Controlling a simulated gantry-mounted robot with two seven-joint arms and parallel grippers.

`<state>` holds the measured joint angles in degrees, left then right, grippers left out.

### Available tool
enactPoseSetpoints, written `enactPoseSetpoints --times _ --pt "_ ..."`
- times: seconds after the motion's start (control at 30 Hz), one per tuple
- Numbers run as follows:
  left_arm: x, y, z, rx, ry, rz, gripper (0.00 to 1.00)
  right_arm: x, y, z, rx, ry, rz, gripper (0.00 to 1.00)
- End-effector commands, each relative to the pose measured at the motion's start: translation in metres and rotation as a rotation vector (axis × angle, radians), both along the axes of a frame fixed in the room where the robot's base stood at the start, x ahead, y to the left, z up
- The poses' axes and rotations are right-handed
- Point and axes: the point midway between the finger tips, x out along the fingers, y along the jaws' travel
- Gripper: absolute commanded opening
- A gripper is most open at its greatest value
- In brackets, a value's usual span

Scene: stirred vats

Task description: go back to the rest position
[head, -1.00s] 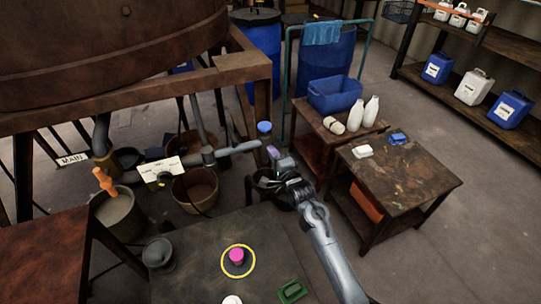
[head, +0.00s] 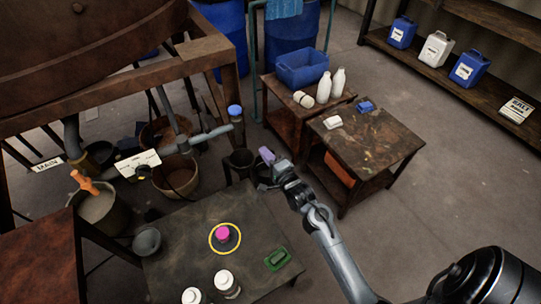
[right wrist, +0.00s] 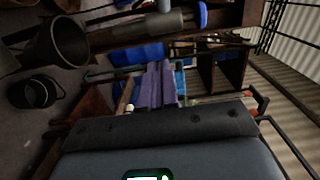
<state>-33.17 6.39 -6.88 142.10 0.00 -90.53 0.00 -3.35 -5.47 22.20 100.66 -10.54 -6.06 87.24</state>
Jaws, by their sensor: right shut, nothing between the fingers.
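My right gripper (head: 267,157) is in the middle of the head view, in the air between the pipe with the blue cap (head: 235,110) and the side table (head: 385,140). Its purple fingers are together with nothing between them. They also show close together in the right wrist view (right wrist: 156,84). My right arm reaches in from the lower right. My left gripper is not in view.
A dark front table (head: 185,225) holds a pink-topped item in a yellow ring (head: 224,236), white-capped bottles (head: 226,284) and a green tray (head: 277,260). Buckets and the rusty vat (head: 90,45) stand left. Open floor lies right of the side table.

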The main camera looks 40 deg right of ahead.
Motion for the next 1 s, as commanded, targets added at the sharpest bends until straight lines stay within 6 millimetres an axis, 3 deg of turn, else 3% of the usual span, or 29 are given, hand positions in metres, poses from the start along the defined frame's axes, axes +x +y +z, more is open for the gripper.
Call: enactPoseSetpoints --times 0.27,0.47,0.57,0.67,0.8,1.0 --pt "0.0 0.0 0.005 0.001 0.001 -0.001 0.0 -0.022 0.002 -0.002 0.001 0.005 -0.001 0.0" --pt "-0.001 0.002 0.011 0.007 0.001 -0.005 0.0 -0.046 0.007 -0.027 -0.022 0.074 0.025 0.0" --pt "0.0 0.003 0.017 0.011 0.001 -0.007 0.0 -0.063 0.03 -0.025 -0.062 0.101 0.085 0.0" --pt "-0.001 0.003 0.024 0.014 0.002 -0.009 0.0 -0.088 0.067 -0.024 -0.148 0.221 0.172 0.0" --pt "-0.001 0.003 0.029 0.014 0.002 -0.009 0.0 -0.127 0.115 -0.029 -0.39 0.461 0.314 0.0" --pt "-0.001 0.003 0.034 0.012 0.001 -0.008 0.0 -0.198 0.166 -0.027 -0.806 0.787 0.611 0.0"
